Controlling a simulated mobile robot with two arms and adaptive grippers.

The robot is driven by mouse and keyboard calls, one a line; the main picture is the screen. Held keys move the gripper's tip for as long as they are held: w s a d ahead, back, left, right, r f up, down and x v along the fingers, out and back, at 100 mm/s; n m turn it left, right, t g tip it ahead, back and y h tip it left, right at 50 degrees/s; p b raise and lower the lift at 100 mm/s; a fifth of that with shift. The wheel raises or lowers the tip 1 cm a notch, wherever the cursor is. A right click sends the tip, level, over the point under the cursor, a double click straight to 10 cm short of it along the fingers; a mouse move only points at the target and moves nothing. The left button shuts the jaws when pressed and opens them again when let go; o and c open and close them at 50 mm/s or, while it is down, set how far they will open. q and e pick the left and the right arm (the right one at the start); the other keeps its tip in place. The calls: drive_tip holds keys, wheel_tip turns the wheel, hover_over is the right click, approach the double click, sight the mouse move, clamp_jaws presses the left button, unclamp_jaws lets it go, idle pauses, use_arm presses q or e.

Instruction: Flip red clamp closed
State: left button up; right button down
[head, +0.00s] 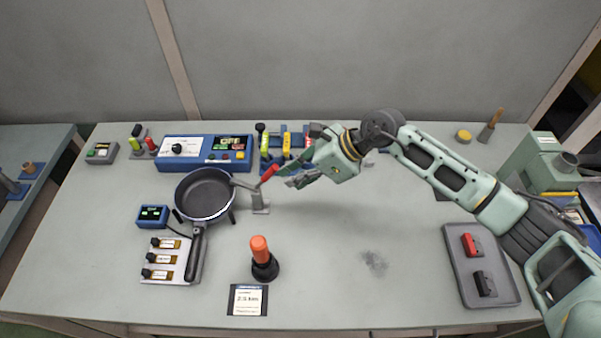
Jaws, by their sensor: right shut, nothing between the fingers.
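The red clamp's handle (269,173) sticks up at a slant to the right of the black pan (205,195). The clamp's grey metal body (260,203) stands on the table, with its arm reaching toward the pan's rim. My right gripper (289,176) comes in from the right, just right of the red handle. It is shut and empty. Its fingertips look very close to the handle, but I cannot tell whether they touch it. My left gripper is not in view.
A blue control box (205,153) and a row of coloured tools stand behind. An orange-topped black plunger-shaped object (262,260) stands in front of the clamp. A grey tray (466,290) with a red and a black block lies at right. The table's middle right is clear.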

use_arm(q)
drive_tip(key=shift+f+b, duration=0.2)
drive_tip(key=shift+b, duration=0.45)
use_arm(e)
drive_tip(key=a+r+h, duration=0.4)
drive_tip(key=a+h, duration=0.1)
drive_tip(key=shift+a+r, duration=0.1)
drive_tip(key=shift+r, duration=0.05)
